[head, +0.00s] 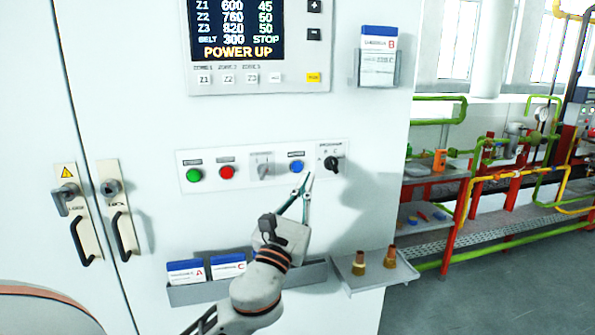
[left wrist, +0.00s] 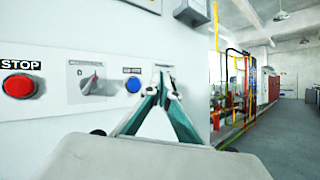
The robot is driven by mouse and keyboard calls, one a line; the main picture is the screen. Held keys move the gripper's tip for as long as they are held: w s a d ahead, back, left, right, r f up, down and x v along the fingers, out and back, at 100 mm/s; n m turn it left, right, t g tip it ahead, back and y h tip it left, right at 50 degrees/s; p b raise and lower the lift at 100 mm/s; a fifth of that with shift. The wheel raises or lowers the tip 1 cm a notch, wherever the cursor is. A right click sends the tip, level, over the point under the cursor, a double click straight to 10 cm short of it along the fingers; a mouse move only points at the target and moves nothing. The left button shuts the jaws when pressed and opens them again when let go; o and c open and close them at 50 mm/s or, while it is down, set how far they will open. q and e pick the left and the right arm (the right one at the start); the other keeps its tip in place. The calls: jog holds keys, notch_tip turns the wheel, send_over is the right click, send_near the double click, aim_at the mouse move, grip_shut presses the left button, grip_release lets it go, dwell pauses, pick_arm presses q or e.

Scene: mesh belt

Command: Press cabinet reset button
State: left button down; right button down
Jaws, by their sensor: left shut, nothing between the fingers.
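The cabinet's control strip (head: 240,177) carries a green button (head: 194,175), a red button (head: 227,172), a grey selector (head: 263,168), a blue button (head: 297,167) and a black rotary knob (head: 331,164). The blue button's label is too small to read surely. My left gripper (head: 306,182) is shut and empty, its tips just below and right of the blue button. In the left wrist view the blue button (left wrist: 133,85) shows left of the fingertips (left wrist: 161,82). Whether the tips touch the panel cannot be told. My right gripper is not in view.
Above is a display (head: 236,30) reading POWER UP. A card holder (head: 379,70) hangs to its right. Below, a rack (head: 190,293) holds cards, and a small shelf (head: 375,278) bears brass fittings. Door handles (head: 125,236) stick out at left. Pipes and benches stand at right.

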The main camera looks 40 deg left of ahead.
aim_at(297, 166)
pick_arm(q)
jog(key=w+a, duration=0.1)
jog(key=a, duration=0.1)
jog(key=w+a, duration=0.2)
jog(key=shift+w+b, duration=0.25)
jog(key=shift+b, duration=0.05)
dwell(0.9)
jog(key=shift+w+a, duration=0.1)
jog(key=shift+a, duration=0.05)
dwell(0.3)
jog(key=shift+w+a, duration=0.15)
jog(key=shift+a, duration=0.1)
jog(key=shift+w+a, duration=0.3)
jog(key=shift+a, duration=0.05)
dwell(0.9)
jog(key=shift+d, duration=0.15)
dwell(0.3)
jog(key=shift+s+d+p, duration=0.5)
jog(key=shift+s+d, duration=0.05)
